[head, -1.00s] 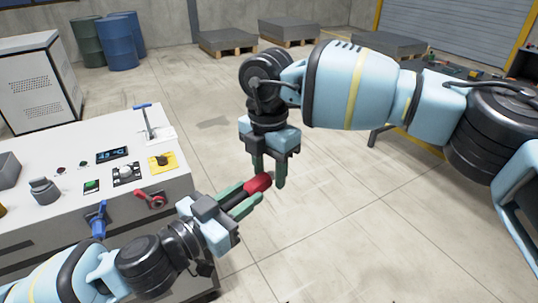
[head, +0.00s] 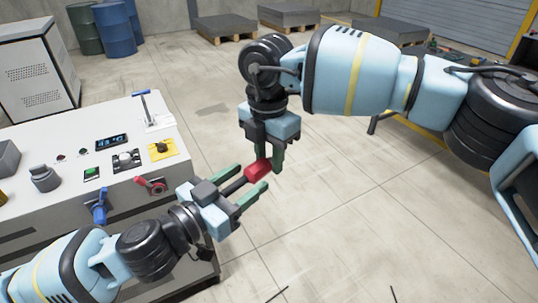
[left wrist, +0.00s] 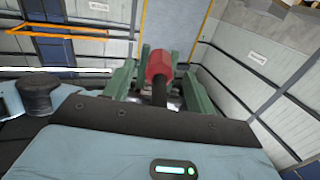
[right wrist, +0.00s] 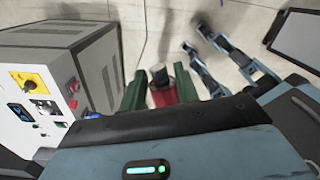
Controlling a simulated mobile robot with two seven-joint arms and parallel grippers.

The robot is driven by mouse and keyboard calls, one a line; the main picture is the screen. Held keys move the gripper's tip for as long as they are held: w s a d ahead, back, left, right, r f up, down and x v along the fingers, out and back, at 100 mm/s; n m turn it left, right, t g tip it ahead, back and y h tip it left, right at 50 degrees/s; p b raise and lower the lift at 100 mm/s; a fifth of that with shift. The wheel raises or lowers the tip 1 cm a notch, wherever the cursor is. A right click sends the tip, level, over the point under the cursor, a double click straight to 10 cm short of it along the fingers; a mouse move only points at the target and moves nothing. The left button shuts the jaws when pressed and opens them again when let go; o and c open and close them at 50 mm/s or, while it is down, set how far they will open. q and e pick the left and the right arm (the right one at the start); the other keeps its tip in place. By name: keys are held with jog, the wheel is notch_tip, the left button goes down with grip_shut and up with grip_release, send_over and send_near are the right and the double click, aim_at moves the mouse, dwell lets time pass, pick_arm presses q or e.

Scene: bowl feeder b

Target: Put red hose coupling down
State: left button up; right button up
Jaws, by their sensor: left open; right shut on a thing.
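The red hose coupling (head: 258,170) has a red head and a black shaft. My right gripper (head: 269,167) points down and is shut on the red head, in the air to the right of the console. My left gripper (head: 252,178) is open, its green fingers apart on either side of the black shaft. In the left wrist view the coupling (left wrist: 158,65) lies between the open fingers, red end away from the palm. In the right wrist view the coupling (right wrist: 175,91) is between the right fingers, its black end pointing up.
A white console (head: 125,195) with switches, a blue handle (head: 99,209) and a red handle (head: 152,185) stands at the left. Grey floor is open to the right and below the grippers. Blue and green drums and pallets stand far back.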

pick_arm(q)
jog(key=shift+s+a, duration=0.1)
jog(key=v, duration=0.7)
dwell(0.4)
jog(key=s+f+n+y, duration=0.2)
jog(key=s+f, duration=0.1)
jog(key=f, duration=1.7)
jog(key=s+a+f+n+g+y, duration=0.2)
jog(key=s+a+f+y, duration=0.2)
jog(key=f, duration=0.5)
jog(key=s+a+f+n+g+y, duration=0.1)
jog(key=s+a+f+g+y, duration=0.1)
jog(key=s+a+f, duration=0.3)
jog(key=s+f+y, duration=0.1)
jog(key=s+f, duration=0.2)
jog(key=f, duration=0.1)
jog(key=shift+a+n+y, duration=0.2)
jog(key=shift+n+y, duration=0.2)
